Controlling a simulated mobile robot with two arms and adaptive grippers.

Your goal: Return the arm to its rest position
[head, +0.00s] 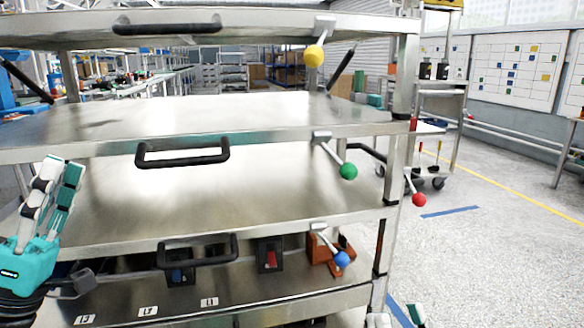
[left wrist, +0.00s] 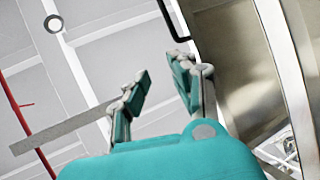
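My left gripper (head: 63,166) is at the left edge of the head view, fingers pointing up in front of the steel rack's (head: 250,122) left side. In the left wrist view its two fingertips (left wrist: 160,68) are apart with nothing between them. My right gripper (head: 397,317) shows only as two separated fingertips at the bottom edge of the head view, right of the rack. No object is seen between them; the rest of it is out of frame. A black unit with a red face (head: 270,256) and one with a blue face (head: 178,274) stand on the lowest shelf.
Black handles (head: 182,162) and ball-ended levers, yellow (head: 314,56), green (head: 348,171), blue (head: 341,260) and red (head: 418,200), stick out from the rack. An orange-brown block (head: 330,250) is on the lowest shelf. The floor (head: 490,245) at the right is open.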

